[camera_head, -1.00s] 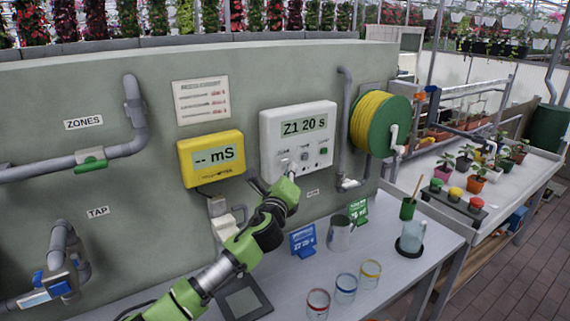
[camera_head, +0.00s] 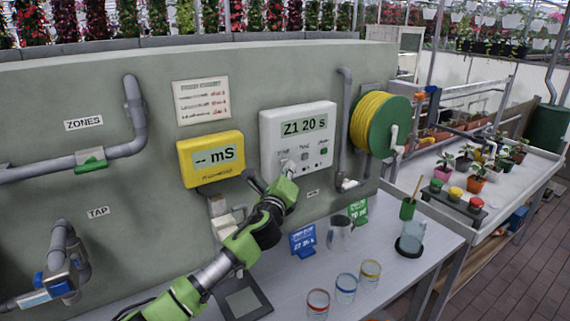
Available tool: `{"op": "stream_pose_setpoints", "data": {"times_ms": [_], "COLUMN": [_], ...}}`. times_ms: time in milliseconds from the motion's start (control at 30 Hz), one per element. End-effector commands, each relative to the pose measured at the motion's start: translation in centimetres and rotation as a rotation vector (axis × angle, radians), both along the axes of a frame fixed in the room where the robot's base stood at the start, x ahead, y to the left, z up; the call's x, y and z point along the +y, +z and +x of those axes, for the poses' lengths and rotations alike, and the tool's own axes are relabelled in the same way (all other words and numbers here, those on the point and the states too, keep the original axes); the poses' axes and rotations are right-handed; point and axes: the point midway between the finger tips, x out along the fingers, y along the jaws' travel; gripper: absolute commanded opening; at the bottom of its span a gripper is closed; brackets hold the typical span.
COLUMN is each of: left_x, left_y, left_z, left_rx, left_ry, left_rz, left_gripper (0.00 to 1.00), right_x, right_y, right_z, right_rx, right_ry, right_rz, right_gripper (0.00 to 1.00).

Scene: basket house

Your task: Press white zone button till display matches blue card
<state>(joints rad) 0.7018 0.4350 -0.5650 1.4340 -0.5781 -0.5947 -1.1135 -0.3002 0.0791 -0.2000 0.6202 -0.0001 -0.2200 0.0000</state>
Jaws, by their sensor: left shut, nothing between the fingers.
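The white controller box (camera_head: 324,141) is mounted on the grey-green wall, and its display (camera_head: 304,126) reads "Z1 20 s". Several small buttons sit below the display. The blue card (camera_head: 303,240) stands on the table; its text looks like "Z? 25 s", but it is too small to read surely. My left gripper (camera_head: 288,167) is shut and empty, with its tip at the lower left of the controller's face, over or close to the left button, which it hides. I cannot tell whether it touches. My right gripper is not in view.
A yellow meter (camera_head: 211,158) showing "-- mS" hangs left of the controller, and a yellow hose reel (camera_head: 381,122) to its right. A metal jug (camera_head: 340,234), a green card (camera_head: 358,211) and glasses with coloured rims (camera_head: 345,288) stand on the table below.

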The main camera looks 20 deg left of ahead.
Motion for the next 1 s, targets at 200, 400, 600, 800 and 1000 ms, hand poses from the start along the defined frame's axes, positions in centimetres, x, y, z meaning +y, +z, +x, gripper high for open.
{"op": "stream_pose_setpoints", "data": {"times_ms": [200, 400, 600, 800, 1000], "left_x": [0.01, 0.16, 0.35, 0.55, 0.77], "left_y": [-0.01, -0.02, -0.02, -0.01, 0.02], "left_z": [0.01, 0.12, 0.28, 0.42, 0.57], "left_rx": [0.0, 0.0, 0.0, 0.0, -0.001], "left_ry": [0.0, 0.0, 0.0, 0.0, 0.001], "left_rz": [0.0, 0.0, 0.0, 0.0, 0.0], "left_gripper": [0.0, 0.0, 0.0, 0.0, 0.0], "right_x": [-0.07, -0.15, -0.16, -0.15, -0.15], "right_y": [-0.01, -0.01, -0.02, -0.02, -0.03], "right_z": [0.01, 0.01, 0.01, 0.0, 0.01], "right_rx": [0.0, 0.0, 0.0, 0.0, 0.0], "right_ry": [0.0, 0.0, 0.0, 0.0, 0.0], "right_rz": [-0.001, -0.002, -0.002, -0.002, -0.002], "right_gripper": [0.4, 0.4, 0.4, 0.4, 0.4]}}
